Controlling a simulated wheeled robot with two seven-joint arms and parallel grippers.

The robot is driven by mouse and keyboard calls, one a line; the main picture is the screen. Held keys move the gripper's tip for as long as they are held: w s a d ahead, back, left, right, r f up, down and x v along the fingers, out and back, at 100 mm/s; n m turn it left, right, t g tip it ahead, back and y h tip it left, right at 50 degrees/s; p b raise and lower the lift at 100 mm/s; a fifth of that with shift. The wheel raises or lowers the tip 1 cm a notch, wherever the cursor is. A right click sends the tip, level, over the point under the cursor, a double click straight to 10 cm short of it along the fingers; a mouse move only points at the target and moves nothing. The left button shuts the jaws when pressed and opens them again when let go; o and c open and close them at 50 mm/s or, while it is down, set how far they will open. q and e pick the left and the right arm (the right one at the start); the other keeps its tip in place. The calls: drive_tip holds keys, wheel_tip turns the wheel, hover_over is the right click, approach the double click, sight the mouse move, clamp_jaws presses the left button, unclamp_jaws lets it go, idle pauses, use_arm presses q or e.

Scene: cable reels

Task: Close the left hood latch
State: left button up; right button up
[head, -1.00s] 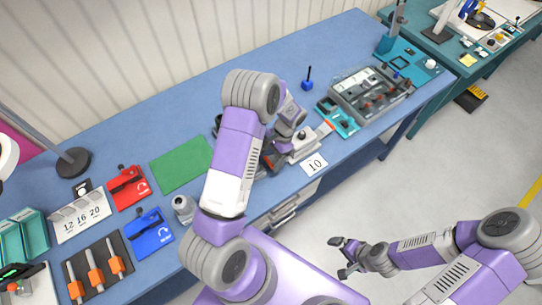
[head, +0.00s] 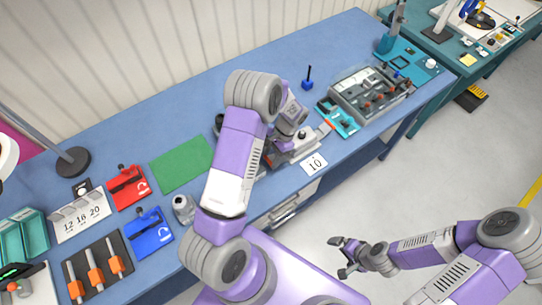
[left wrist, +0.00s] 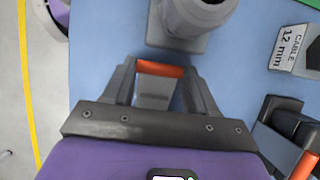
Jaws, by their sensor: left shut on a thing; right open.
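In the left wrist view, an orange latch bar (left wrist: 160,68) with a grey part below it sits between the fingers of my left gripper (left wrist: 160,82). The gripper is shut on this latch. A grey machine part (left wrist: 185,32) stands just beyond it. In the head view, my left arm and wrist cover most of the grey machine (head: 303,146) near the bench's front edge, so the latch and fingertips are hidden there. My right gripper (head: 346,257) is open and empty over the floor, away from the bench.
The blue bench (head: 245,70) also holds a green mat (head: 181,165), red box (head: 128,187), blue box (head: 149,233) and grey parts tray (head: 371,95). A "10" card (head: 314,164) lies by the machine. A "CABLE 12 mm" block (left wrist: 291,48) shows in the left wrist view.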

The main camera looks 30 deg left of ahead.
use_arm(q)
drive_tip(key=shift+w+d+r+g+y+b, duration=0.15)
drive_tip(key=shift+w+r+g+y+b, duration=0.1)
drive_tip(key=shift+w+g, duration=0.25)
drive_tip(key=shift+w+d+r+g+y+b, duration=0.15)
drive_tip(key=shift+w+r+g+y, duration=0.15)
drive_tip(key=shift+g, duration=0.3)
drive_tip(key=shift+w+d+r+b, duration=0.25)
drive_tip(key=shift+w+r, duration=0.1)
drive_tip(key=shift+w, duration=0.1)
drive_tip(key=shift+w+d+r+b, duration=0.15)
drive_tip(key=shift+w+r+b, duration=0.15)
drive_tip(key=shift+w, duration=0.1)
drive_tip(key=shift+w+d+r, duration=0.2)
drive_tip(key=shift+w+d, duration=0.15)
drive_tip(key=shift+w, duration=0.25)
drive_tip(key=o, duration=1.3)
drive_tip(key=shift+c, duration=0.2)
drive_tip(key=shift+o, duration=1.3)
drive_tip(key=shift+w+f, duration=0.1)
drive_tip(key=shift+w, duration=0.1)
drive_tip(key=shift+s, duration=0.1)
drive_tip(key=shift+s, duration=0.1)
